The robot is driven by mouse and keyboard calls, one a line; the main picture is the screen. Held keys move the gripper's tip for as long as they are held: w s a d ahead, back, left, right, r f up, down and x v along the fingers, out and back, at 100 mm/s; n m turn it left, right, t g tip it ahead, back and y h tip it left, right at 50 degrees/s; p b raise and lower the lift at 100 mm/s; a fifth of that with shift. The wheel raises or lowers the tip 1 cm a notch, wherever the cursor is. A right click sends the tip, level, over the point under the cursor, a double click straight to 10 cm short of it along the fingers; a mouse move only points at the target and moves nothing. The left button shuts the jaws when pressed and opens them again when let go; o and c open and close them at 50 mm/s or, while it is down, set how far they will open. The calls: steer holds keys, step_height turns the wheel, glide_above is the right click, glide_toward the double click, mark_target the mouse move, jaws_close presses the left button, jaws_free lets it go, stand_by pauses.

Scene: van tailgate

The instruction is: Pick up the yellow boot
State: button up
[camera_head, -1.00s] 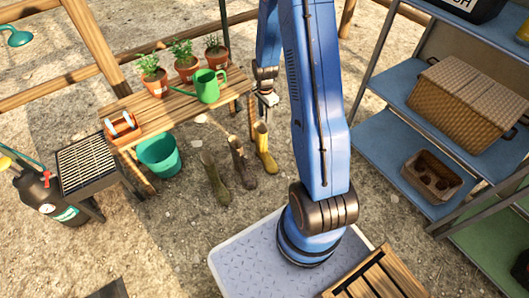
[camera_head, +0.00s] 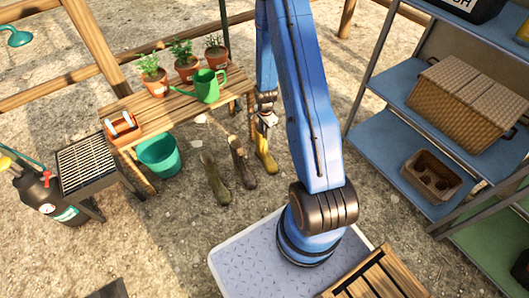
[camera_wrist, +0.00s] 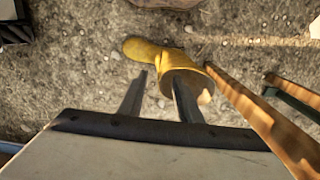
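The yellow boot (camera_head: 264,156) stands upright on the gravel at the right end of a row of boots, beside the wooden bench. My gripper (camera_head: 267,121) is just above the boot's top and partly hides it. In the wrist view, the boot (camera_wrist: 142,50) points its toe to the upper left, and its round opening is at the right. My gripper (camera_wrist: 160,76) is open there. Its right finger overlaps the boot's opening and its left finger is outside the shaft. I cannot tell whether either finger touches the boot.
A brown boot (camera_head: 242,163) and an olive boot (camera_head: 214,180) stand left of the yellow one. The wooden bench (camera_head: 160,108) holds pots and a green watering can (camera_head: 207,87). A teal bucket (camera_head: 160,155) is below. Metal shelving (camera_head: 385,150) stands at right.

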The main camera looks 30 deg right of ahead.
glide_above(267, 149)
steer(key=shift+w+a+f, duration=0.1)
steer(key=shift+w+f, duration=0.05)
steer(key=shift+f, duration=0.85)
steer(key=shift+w+a+f, duration=0.1)
steer(key=shift+a+f, duration=0.05)
steer(key=shift+f, duration=0.85)
steer(key=shift+w+a+f, duration=0.1)
steer(key=shift+w+f, duration=0.05)
steer(key=shift+f, duration=0.85)
steer(key=shift+c, duration=0.6)
jaws_close()
